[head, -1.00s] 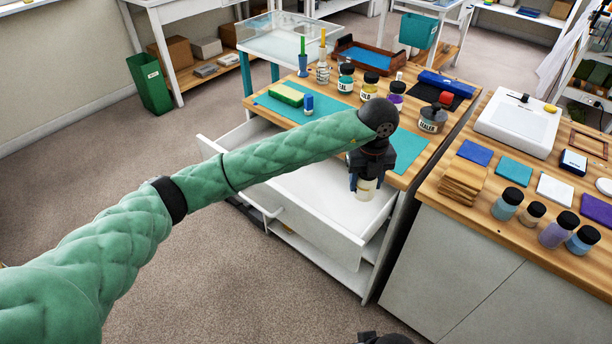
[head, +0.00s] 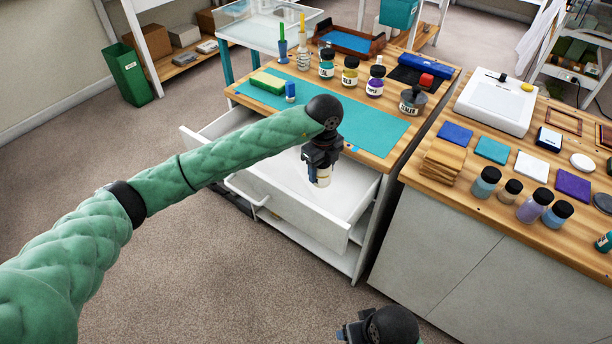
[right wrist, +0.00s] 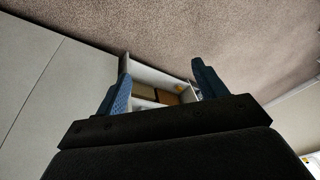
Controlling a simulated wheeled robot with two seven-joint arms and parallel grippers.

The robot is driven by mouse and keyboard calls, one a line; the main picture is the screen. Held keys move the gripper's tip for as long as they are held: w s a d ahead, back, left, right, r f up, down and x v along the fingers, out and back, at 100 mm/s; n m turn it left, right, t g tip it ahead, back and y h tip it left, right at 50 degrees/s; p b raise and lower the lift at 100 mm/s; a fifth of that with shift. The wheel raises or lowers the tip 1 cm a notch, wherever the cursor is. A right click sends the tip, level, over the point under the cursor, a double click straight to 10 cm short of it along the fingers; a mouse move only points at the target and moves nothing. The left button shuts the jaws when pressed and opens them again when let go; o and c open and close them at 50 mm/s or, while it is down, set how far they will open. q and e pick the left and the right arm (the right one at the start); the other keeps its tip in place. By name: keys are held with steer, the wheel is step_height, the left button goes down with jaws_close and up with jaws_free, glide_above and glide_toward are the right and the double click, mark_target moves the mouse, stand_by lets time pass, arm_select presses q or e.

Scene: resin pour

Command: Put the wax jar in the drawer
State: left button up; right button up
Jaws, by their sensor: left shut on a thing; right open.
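The wax jar (head: 321,180) is a small pale jar with a tan band. My left gripper (head: 318,168) points down and is shut on it. The gripper hides the jar's upper part. The jar hangs over the open white drawer (head: 345,238), toward its right side; I cannot tell whether it touches the drawer floor. My right gripper (right wrist: 160,90) is open and empty in the right wrist view, away from the jar. Part of my right arm end shows at the bottom of the head view.
The wooden bench over the drawer holds a teal mat (head: 375,130), several labelled jars and a sealer bottle (head: 411,102). A grey cabinet (head: 440,235) stands on the right, with jars and tiles on top. In the right wrist view, an open compartment (right wrist: 155,95) holds brown boxes.

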arm_select(q)
steer(key=a, duration=0.1)
steer(key=w+a+f, duration=0.1)
steer(key=a+f, duration=0.1)
steer(key=a, duration=0.1)
steer(key=shift+w+f+p, duration=0.2)
steer(key=shift+w+p, duration=0.1)
steer(key=shift+p, duration=0.1)
steer(key=shift+f, duration=0.4)
step_height(320, 180, down, 3)
steer(key=shift+f+p, duration=0.2)
steer(key=shift+p, duration=0.5)
arm_select(e)
steer(key=shift+g+h, duration=0.5)
steer(key=d+r, duration=0.1)
steer(key=s+d+r, duration=0.1)
steer(key=d+r, duration=0.1)
steer(key=r, duration=0.1)
steer(key=shift+s+d, duration=0.2)
steer(key=shift+s, duration=0.1)
steer(key=shift+f, duration=0.1)
arm_select(q)
steer(key=shift+f, duration=0.15)
steer(key=o, duration=1.1)
arm_select(e)
steer(key=shift+w+a, duration=0.15)
